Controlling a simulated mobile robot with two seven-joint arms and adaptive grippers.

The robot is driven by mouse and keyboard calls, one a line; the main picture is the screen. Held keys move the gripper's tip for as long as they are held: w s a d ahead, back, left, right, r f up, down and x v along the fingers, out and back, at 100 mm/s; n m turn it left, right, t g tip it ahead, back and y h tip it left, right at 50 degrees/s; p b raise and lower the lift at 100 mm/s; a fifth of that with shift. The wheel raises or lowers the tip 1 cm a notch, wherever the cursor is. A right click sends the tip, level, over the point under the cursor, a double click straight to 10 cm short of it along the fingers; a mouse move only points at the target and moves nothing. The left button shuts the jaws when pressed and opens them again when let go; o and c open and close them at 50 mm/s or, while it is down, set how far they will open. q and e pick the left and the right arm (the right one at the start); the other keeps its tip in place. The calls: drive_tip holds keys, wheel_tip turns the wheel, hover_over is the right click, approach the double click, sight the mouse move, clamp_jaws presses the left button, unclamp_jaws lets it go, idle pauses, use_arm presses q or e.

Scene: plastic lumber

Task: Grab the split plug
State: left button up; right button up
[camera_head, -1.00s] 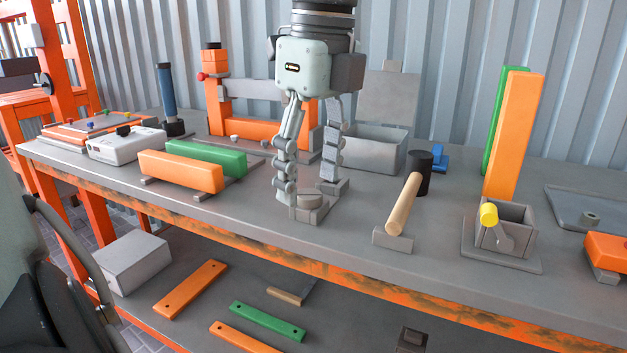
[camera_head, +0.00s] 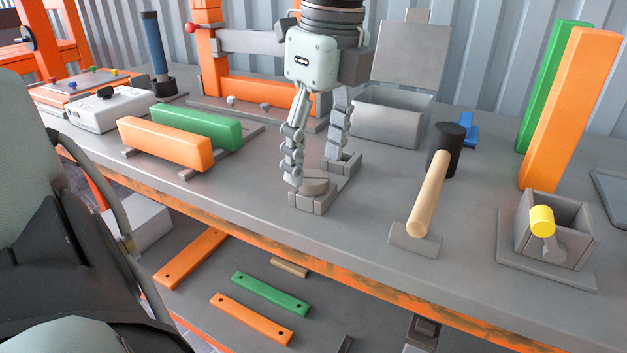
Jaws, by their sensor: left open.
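My left gripper (camera_head: 315,171) hangs down over the workbench in the middle of the view, its two jointed fingers spread open. A small grey round piece (camera_head: 315,186), which looks like the split plug, sits low between the fingertips in a grey blocky holder (camera_head: 322,203). One fingertip is close to its left side, the other behind it to the right. I cannot tell whether either finger touches it. The plug's split is not clear from here. My right gripper is not in view.
A mallet (camera_head: 427,195) rests right of the holder, and a grey box with a yellow-ended piece (camera_head: 541,221) stands farther right. Orange and green bars (camera_head: 165,143) lie on the left. A grey open bin (camera_head: 391,117) is behind. The bench front edge is close.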

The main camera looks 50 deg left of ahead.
use_arm(q)
drive_tip(key=shift+a+f, duration=0.2)
drive_tip(key=shift+f, duration=1)
drive_tip(key=c, duration=1.1)
drive_tip(key=shift+c, duration=0.2)
